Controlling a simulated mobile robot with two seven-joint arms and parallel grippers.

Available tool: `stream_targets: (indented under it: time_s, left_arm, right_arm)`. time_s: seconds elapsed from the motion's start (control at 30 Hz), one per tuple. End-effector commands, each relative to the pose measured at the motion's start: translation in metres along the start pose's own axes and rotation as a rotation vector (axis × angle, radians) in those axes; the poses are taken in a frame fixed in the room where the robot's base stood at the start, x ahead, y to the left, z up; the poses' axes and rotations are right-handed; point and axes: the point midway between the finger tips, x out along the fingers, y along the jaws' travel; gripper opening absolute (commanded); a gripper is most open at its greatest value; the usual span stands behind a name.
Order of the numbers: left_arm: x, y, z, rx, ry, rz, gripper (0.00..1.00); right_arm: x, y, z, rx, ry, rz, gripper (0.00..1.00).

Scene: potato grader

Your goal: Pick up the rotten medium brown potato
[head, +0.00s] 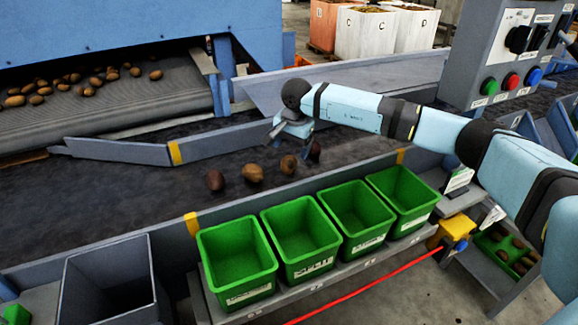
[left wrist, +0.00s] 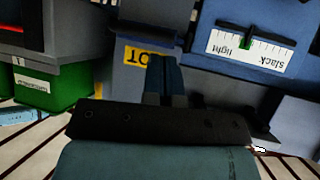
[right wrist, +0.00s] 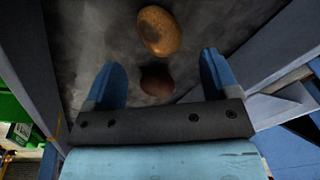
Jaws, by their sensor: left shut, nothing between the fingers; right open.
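Several potatoes lie in a loose row on the dark belt. A dark reddish potato (head: 215,180) is at the left, a tan-brown potato (head: 252,173) beside it, then a brown potato (head: 288,164), and a dark potato (head: 315,150) partly behind my right gripper (head: 290,138). That gripper is open above the right end of the row. In the right wrist view, a brown potato (right wrist: 158,30) with darker patches lies beyond the fingertips, and a dark reddish one (right wrist: 156,80) shows between the fingers. Which is rotten is unclear. My left gripper (left wrist: 165,72) is shut and empty, away from the belt.
Several green bins (head: 236,252) stand along the belt's near side, behind a grey rail (head: 150,229). A grey bin (head: 108,285) is at lower left. A guide bar (head: 215,141) crosses the far side. More potatoes lie on the feed conveyor (head: 140,100). A control box (head: 500,50) stands at right.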

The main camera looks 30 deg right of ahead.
Motion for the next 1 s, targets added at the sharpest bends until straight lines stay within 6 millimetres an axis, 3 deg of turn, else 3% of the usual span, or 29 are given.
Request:
stream_targets:
  time_s: [0.27, 0.6, 0.8, 0.83, 1.0]
  left_arm:
    - [0.000, 0.000, 0.000, 0.003, 0.002, 0.000, 0.00]
    - [0.002, 0.000, 0.003, 0.005, 0.003, 0.000, 0.00]
    - [0.001, 0.000, 0.001, 0.005, 0.005, 0.000, 0.00]
    - [0.001, 0.000, 0.001, 0.005, 0.005, 0.000, 0.00]
    - [0.001, 0.000, 0.001, 0.005, 0.005, 0.001, 0.00]
  right_arm:
    - [0.019, 0.000, 0.000, 0.001, 0.000, 0.000, 0.81]
    - [0.063, 0.000, 0.002, 0.002, -0.001, -0.002, 0.81]
    - [0.064, -0.001, 0.001, 0.001, 0.000, -0.002, 0.81]
    - [0.064, -0.001, 0.001, 0.001, 0.000, -0.002, 0.78]
    - [0.064, 0.000, 0.001, 0.001, 0.000, -0.002, 0.39]
